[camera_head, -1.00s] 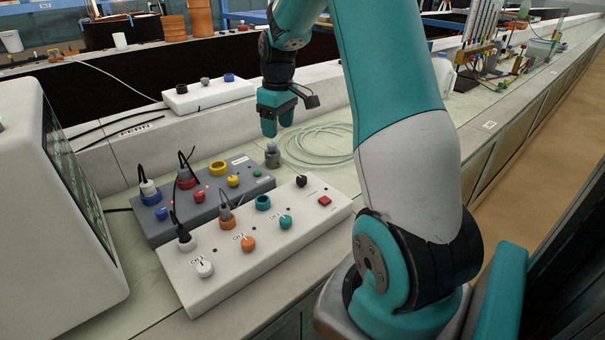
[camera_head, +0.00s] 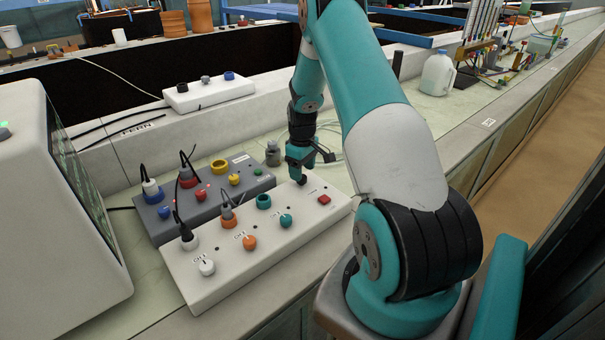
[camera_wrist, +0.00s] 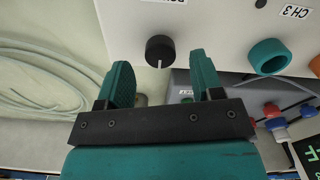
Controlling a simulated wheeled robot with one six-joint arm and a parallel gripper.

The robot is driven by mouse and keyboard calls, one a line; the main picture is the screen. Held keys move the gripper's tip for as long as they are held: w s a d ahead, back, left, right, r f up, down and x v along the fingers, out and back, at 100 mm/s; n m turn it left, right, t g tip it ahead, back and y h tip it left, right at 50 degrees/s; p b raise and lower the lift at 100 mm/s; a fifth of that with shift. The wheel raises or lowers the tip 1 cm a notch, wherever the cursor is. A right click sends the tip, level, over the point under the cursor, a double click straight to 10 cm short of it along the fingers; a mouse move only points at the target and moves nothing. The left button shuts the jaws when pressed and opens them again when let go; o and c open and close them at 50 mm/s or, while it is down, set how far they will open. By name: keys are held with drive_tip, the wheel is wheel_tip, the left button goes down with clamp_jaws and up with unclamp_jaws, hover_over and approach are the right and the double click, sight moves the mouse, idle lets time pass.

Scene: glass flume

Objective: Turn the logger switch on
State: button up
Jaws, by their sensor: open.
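A white box (camera_head: 240,255) on the bench carries a black round knob (camera_head: 302,181) near its far right end, which may be the logger switch. The knob also shows in the wrist view (camera_wrist: 160,51), with a white mark pointing toward the picture's bottom. My gripper (camera_head: 299,163) is open and empty, pointing down just above this knob. In the wrist view, the teal fingertips (camera_wrist: 163,66) stand either side of the knob's near edge. I cannot tell whether they touch it.
On the white box are a teal knob (camera_head: 286,220), an orange knob (camera_head: 249,242), a white knob (camera_head: 207,267) and cabled plugs. A grey box (camera_head: 157,230) with cables lies behind it. A metal weight (camera_head: 273,154) and a coiled hose (camera_wrist: 45,90) are close by.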

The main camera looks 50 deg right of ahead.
drive_tip(key=shift+f, duration=1.4)
drive_tip(key=c, duration=0.9)
